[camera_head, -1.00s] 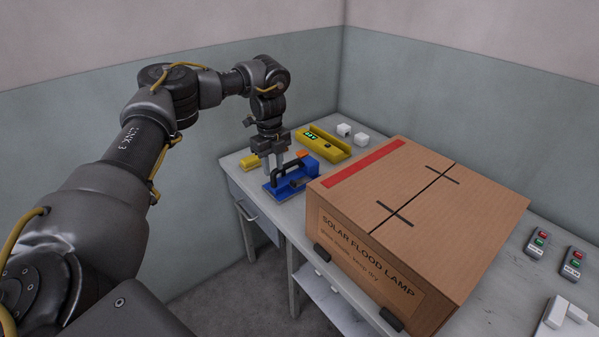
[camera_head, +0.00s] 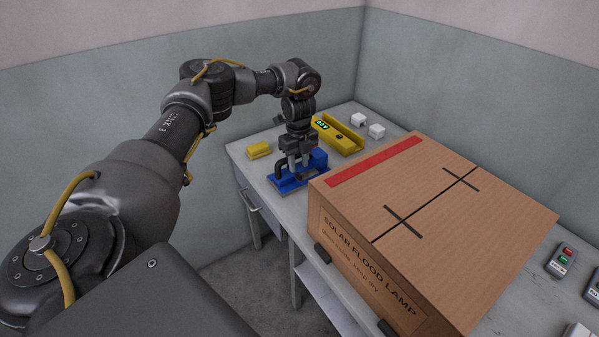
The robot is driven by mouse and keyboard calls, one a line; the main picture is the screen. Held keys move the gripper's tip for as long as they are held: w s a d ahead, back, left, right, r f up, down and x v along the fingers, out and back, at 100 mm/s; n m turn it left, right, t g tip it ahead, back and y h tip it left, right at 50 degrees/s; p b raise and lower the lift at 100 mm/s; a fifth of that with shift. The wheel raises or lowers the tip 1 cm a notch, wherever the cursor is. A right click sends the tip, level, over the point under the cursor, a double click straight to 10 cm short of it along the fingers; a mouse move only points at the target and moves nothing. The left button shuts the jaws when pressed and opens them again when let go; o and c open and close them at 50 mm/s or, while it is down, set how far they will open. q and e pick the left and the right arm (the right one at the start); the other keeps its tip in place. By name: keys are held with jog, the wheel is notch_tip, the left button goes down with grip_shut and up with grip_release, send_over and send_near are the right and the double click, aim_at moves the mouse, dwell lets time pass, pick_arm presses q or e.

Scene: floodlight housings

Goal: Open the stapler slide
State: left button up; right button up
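A blue tool with a black handle, which I take to be the stapler (camera_head: 288,185), lies on the grey bench beside the carton. My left gripper (camera_head: 298,164) points down over it. The slide cannot be made out behind the gripper. My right gripper is not in view.
A large cardboard carton (camera_head: 440,210) with red tape stands close to the right of the tool. A yellow block (camera_head: 259,150), a yellow tray (camera_head: 350,143) and white cubes (camera_head: 376,131) lie around it. Switch boxes (camera_head: 562,260) lie at right. Walls stand behind.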

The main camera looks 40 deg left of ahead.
aim_at(299, 174)
pick_arm(q)
notch_tip(299, 174, down, 2)
jog(key=shift+f, duration=0.2)
jog(key=shift+s+f, duration=0.1)
jog(key=shift+f, duration=0.7)
grip_shut()
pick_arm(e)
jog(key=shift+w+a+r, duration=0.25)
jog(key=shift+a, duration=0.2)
